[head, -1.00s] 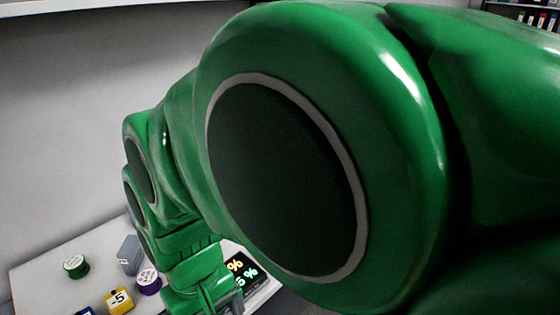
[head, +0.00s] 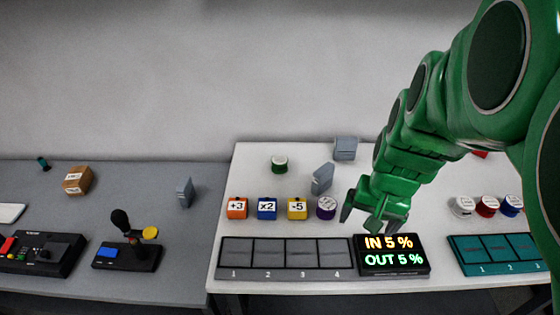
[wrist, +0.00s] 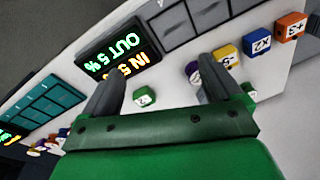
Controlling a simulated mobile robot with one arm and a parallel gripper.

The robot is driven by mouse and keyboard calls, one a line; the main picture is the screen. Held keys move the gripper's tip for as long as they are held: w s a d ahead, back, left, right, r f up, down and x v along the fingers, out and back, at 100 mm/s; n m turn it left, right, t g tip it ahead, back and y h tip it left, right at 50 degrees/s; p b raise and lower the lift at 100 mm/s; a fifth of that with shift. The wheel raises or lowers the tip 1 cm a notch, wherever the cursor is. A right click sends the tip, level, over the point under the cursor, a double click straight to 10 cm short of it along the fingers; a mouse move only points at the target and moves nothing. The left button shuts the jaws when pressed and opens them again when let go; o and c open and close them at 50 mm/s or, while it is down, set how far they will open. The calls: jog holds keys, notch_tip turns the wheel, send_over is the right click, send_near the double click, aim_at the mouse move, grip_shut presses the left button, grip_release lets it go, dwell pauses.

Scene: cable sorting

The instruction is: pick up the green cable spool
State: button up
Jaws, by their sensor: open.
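The green cable spool (head: 279,164) stands on the white table, toward its back left, with a pale top. My gripper (head: 372,224) is open and empty over the table, to the right of the spool and nearer the display, well apart from it. In the wrist view my open gripper (wrist: 160,80) shows a small green block (wrist: 144,97) with a white label between its fingers, apparently below them. A bit of green (wrist: 248,88) beside the right finger may be the spool, mostly hidden.
Orange (head: 237,208), blue (head: 267,208) and yellow (head: 297,208) blocks and a purple spool (head: 326,207) stand in front of the green spool. Grey blocks (head: 322,178) (head: 345,148) stand to its right. A slotted tray (head: 285,274) and a lit display (head: 392,269) line the front edge.

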jog(key=w+d+f+n+t+h, duration=0.2)
jog(key=w+n, duration=0.3)
jog(key=w, duration=0.1)
jog(key=w+d+f+n+t+h, duration=0.1)
jog(key=w+d+f+n, duration=0.1)
jog(key=w+n, duration=0.3)
jog(key=w+a+n+t, duration=0.2)
jog(key=w+a+n, duration=0.1)
jog(key=w+n, duration=0.3)
jog(key=w+a+f+n+t, duration=0.1)
jog(key=w+a+n+t, duration=0.2)
jog(key=w+n, duration=0.3)
jog(key=w+a+f+n+t, duration=0.1)
jog(key=w+a+n+t, duration=0.1)
jog(key=w+n, duration=0.4)
jog(key=shift+w+a+n+t, duration=0.2)
jog(key=shift+a+n+t, duration=0.15)
jog(key=shift+a, duration=0.5)
jog(key=w+a+f+n+t+y, duration=0.2)
jog(key=w+a+n+y, duration=0.15)
jog(key=a+n, duration=0.65)
jog(key=n+y, duration=0.2)
jog(key=n, duration=0.2)
send_near(280, 161)
jog(key=w, duration=0.2)
jog(key=g, duration=0.1)
jog(key=shift+w+a+f+m, duration=0.25)
jog(key=shift+w+a+f, duration=0.1)
jog(key=shift+w+a, duration=0.05)
jog(key=shift+x, duration=3.95)
